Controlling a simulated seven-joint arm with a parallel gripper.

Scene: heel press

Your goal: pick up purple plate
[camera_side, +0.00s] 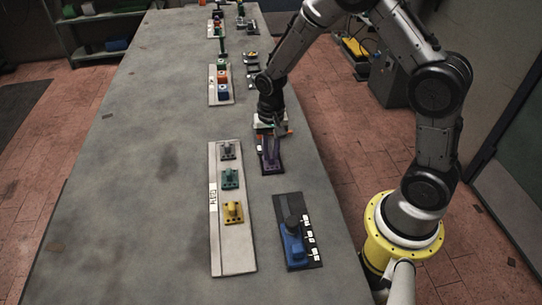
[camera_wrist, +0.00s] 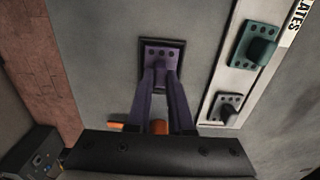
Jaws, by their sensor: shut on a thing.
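The purple plate (camera_wrist: 162,53) has a row of holes along its far edge and sits over a slightly larger dark square. My gripper (camera_wrist: 163,78) reaches down to it, and its two long fingers are shut on the raised middle part, which they mostly hide. In the side view the purple plate (camera_side: 271,165) is at the table's right part, directly below my gripper (camera_side: 270,141). I cannot tell whether the plate is touching the table or slightly raised.
A pale rack (camera_side: 230,255) to the left holds a grey plate (camera_side: 227,150), a teal plate (camera_side: 230,178) and a yellow plate (camera_side: 233,212). A dark board with a blue part (camera_side: 294,249) lies nearer the camera. The table's left side is clear.

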